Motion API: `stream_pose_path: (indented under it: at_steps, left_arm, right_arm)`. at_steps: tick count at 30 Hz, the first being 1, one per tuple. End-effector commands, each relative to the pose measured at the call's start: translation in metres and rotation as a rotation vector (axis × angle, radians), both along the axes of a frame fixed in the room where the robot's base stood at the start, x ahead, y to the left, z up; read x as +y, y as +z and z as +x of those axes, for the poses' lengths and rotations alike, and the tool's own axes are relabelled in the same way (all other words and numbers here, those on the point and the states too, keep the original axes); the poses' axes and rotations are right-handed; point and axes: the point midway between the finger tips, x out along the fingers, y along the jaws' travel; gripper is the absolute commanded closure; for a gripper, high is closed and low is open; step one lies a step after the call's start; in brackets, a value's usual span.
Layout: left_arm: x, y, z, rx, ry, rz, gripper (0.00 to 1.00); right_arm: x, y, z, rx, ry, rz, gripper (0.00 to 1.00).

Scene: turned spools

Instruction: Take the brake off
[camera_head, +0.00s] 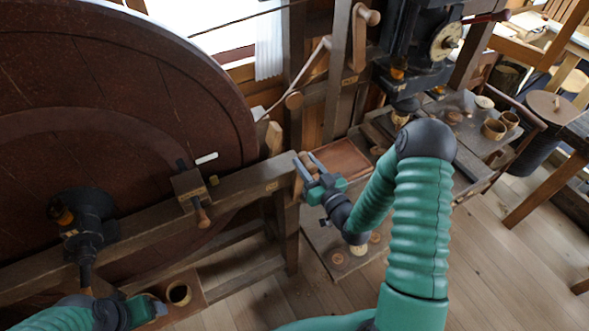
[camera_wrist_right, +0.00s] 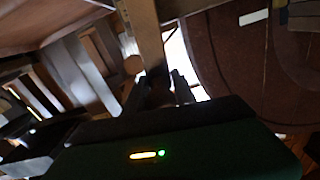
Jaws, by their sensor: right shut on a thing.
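My right gripper (camera_head: 305,161) is at the end of the heavy wooden beam, beside the big dark red wheel (camera_head: 120,90). It is shut on a wooden handle (camera_head: 309,168), mostly hidden by the fingers. In the right wrist view the two fingers (camera_wrist_right: 160,92) close around the dark, shaded end of a wooden bar (camera_wrist_right: 145,35); I take this for the brake lever. The wheel (camera_wrist_right: 225,60) fills the right of that view. My left gripper (camera_head: 150,307) is low at the left, near the floor; its fingers are not clear.
A wooden block with a handle (camera_head: 190,187) sits on the beam (camera_head: 240,184) in front of the wheel. A small wooden cup (camera_head: 179,293) stands beside my left gripper. A bench with cups (camera_head: 470,120) and a dark machine (camera_head: 415,50) stand behind right.

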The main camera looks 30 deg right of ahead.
Motion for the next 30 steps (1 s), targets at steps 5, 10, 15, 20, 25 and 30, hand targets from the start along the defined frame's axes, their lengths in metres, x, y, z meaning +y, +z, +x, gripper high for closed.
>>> stream_pose_path:
  at_steps: [5, 10, 15, 20, 25, 30]
  left_arm:
    - [0.000, -0.009, 0.000, 0.000, 0.000, 0.000, 0.26]
    - [0.000, -0.015, 0.000, 0.000, 0.000, 0.000, 0.26]
    - [0.000, -0.018, 0.000, 0.000, 0.000, 0.000, 0.26]
    - [0.000, -0.018, 0.000, 0.000, 0.000, 0.000, 0.26]
    - [0.000, -0.018, 0.000, 0.000, 0.000, 0.000, 0.26]
    - [0.000, -0.018, 0.000, 0.000, 0.000, 0.000, 0.26]
  right_arm:
    - [-0.024, -0.003, 0.001, -0.007, -0.006, 0.109, 1.00]
    - [-0.038, -0.007, 0.001, -0.007, -0.005, 0.126, 1.00]
    - [-0.046, -0.009, 0.001, -0.005, -0.005, 0.124, 1.00]
    - [-0.049, -0.010, 0.001, -0.004, -0.006, 0.124, 1.00]
    - [-0.049, -0.011, 0.001, -0.002, -0.007, 0.124, 1.00]
    - [-0.049, -0.011, 0.001, -0.001, -0.007, 0.124, 0.64]
